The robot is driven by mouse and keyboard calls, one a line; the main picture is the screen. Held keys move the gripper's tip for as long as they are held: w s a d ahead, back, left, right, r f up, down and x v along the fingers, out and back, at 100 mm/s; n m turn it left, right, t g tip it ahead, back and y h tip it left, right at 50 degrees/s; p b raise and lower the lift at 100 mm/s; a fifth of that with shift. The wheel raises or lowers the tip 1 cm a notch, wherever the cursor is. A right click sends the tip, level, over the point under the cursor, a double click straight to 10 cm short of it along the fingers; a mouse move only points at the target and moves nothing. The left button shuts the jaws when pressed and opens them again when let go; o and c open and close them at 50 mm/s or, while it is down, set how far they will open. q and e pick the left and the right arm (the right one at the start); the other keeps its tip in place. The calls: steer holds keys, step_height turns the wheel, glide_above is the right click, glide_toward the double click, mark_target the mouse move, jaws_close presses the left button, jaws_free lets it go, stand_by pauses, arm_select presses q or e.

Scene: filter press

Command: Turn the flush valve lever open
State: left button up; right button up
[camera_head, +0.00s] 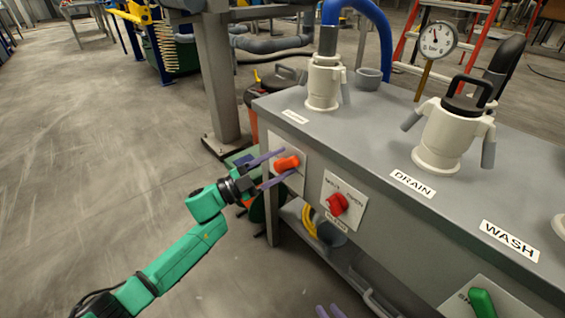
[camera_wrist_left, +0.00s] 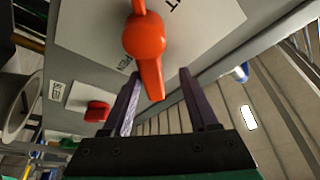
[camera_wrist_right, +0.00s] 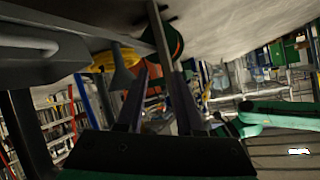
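An orange lever (camera_head: 287,162) sits on a white plate on the front of the grey bench, at its left end. It also shows in the left wrist view (camera_wrist_left: 145,50), its narrow tip pointing down the picture between the fingers. I take it as the flush valve lever; its label is not readable. My left gripper (camera_head: 281,164) is open, with a purple finger on either side of the lever. In the left wrist view the fingers (camera_wrist_left: 160,76) are spread, with a visible gap to the lever. My right gripper (camera_wrist_right: 161,72) is open and empty, low in front of the bench.
A red knob (camera_head: 337,204) on its own plate is right of the orange lever. A green handle (camera_head: 482,302) is further right. White fittings (camera_head: 450,135), a gauge (camera_head: 437,40) and DRAIN and WASH labels are on the bench top. The floor at left is clear.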

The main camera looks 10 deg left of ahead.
arm_select(q)
steer(key=shift+f, duration=0.1)
steer(key=shift+s+d, duration=0.1)
steer(key=shift+d, duration=0.05)
steer(key=w+p+v, duration=0.1)
steer(key=v, duration=1.3)
steer(key=shift+s+a+p, duration=0.25)
steer(key=shift+a+p, duration=0.05)
steer(key=shift+a, duration=0.4)
arm_select(e)
steer(key=shift+w+d+r+n+g+h, duration=0.1)
steer(key=shift+d+r+n+g+h, duration=0.15)
steer(key=shift+d+g, duration=0.3)
steer(key=shift+d+r+n+g+h, duration=0.1)
steer(key=shift+d+g+h, duration=0.25)
steer(key=shift+d+g, duration=0.2)
arm_select(q)
steer(key=shift+f, duration=0.1)
